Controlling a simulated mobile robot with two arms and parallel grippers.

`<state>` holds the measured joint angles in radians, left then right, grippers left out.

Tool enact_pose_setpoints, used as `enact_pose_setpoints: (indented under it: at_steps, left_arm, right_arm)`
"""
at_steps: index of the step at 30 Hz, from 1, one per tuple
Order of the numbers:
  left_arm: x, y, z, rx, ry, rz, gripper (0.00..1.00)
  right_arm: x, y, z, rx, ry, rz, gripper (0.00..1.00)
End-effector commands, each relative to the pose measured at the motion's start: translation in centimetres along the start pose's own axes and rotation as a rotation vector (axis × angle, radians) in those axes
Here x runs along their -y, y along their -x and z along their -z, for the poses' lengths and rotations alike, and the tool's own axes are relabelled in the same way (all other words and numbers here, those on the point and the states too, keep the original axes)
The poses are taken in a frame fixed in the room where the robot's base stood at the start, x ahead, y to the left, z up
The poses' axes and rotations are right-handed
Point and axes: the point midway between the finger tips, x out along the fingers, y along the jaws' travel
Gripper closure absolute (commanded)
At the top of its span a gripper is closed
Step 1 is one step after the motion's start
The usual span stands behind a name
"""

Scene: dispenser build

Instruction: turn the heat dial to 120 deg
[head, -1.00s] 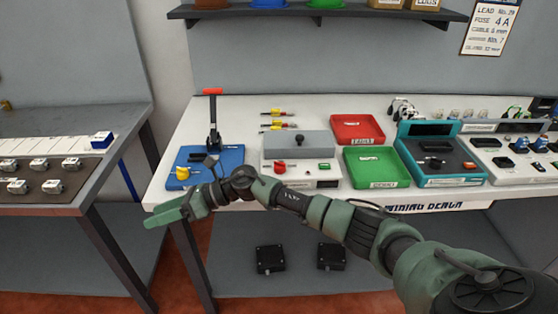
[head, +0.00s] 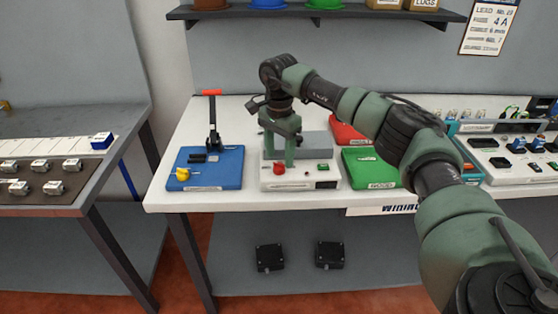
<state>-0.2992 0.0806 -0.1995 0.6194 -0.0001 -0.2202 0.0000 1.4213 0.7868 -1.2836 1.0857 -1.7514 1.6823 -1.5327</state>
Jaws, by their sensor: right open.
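A white unit with a grey top block (head: 316,146) stands on the bench. A red dial (head: 279,169) sits on the left of its front panel; I take it for the heat dial, but cannot read its setting. My right gripper (head: 279,155) points down over this unit, its two green fingers apart with nothing between them. The fingertips appear just above or behind the red dial, and I cannot tell whether they touch anything. My left gripper is not in view.
Left of the unit is a blue base (head: 228,178) with a red-handled lever (head: 212,115) and a yellow knob (head: 183,174). To the right are a red tray (head: 346,133) and a green tray (head: 366,168), partly behind my arm. A shelf (head: 330,14) runs above.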

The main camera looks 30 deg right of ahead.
Motion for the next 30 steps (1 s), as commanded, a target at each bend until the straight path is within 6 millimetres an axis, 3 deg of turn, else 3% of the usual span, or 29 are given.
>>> enact_pose_setpoints:
  at_steps: [7,16,17,22,30]
  left_arm:
    - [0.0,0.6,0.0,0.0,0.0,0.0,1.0]
    - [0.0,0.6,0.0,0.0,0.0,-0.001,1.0]
    - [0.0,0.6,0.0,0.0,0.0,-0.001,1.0]
    - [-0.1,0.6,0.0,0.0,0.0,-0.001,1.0]
    - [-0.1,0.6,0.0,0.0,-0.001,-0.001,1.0]
  right_arm:
    - [0.0,-2.8,0.0,0.001,-0.001,0.0,0.47]
    - [0.0,-3.2,-0.1,0.002,-0.001,0.002,0.47]
    - [0.0,-3.2,-0.1,0.002,-0.001,0.002,0.5]
    - [0.0,-3.2,-0.1,0.002,-0.001,0.001,0.97]
    - [0.0,-3.1,-0.1,0.003,-0.015,0.001,1.0]
